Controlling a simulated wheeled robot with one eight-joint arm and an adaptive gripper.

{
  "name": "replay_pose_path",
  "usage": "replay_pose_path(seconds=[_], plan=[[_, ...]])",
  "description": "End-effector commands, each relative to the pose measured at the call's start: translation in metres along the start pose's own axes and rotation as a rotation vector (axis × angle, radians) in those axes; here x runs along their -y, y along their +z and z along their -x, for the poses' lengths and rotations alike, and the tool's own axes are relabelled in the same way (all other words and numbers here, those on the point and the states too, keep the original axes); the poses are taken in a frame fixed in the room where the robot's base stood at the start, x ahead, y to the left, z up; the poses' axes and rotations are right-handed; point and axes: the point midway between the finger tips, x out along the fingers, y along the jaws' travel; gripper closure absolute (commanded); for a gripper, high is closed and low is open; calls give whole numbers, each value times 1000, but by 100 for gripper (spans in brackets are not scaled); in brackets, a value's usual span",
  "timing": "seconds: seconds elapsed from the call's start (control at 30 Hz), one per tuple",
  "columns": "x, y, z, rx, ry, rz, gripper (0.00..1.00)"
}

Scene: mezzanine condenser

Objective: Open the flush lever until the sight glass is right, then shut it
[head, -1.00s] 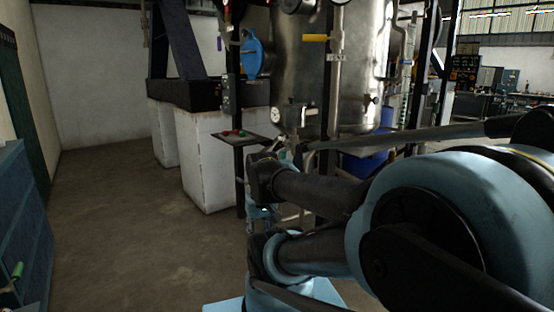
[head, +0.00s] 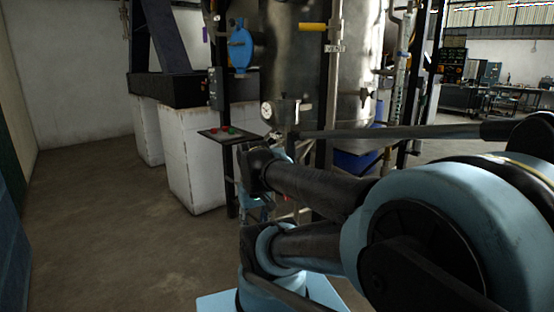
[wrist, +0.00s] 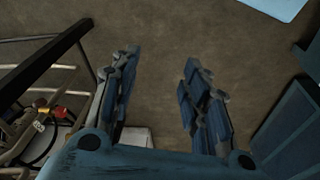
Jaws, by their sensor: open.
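My gripper (wrist: 162,62) shows in the wrist view with its two blue-grey jointed fingers apart and only bare floor between them. I cannot tell if this is the flush lever. A slim vertical tube (head: 398,85) right of the vessel may be the sight glass; its level is too small to read. The wrist view shows a red and yellow fitting (wrist: 58,112) at left, apart from my fingers.
A blue cabinet (head: 14,245) is at the left edge. The floor (head: 110,215) between is clear.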

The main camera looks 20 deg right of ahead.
Motion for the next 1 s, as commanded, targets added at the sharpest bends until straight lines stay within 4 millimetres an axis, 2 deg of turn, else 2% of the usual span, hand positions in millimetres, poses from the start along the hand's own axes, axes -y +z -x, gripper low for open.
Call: replay_pose_path(seconds=[0.27, 0.5, 1.0], plan=[[-36, -50, 21, 42, 147, 206, 58], [-69, -102, 34, 102, 289, 400, 58], [-124, -223, 42, 291, 568, 775, 58]])
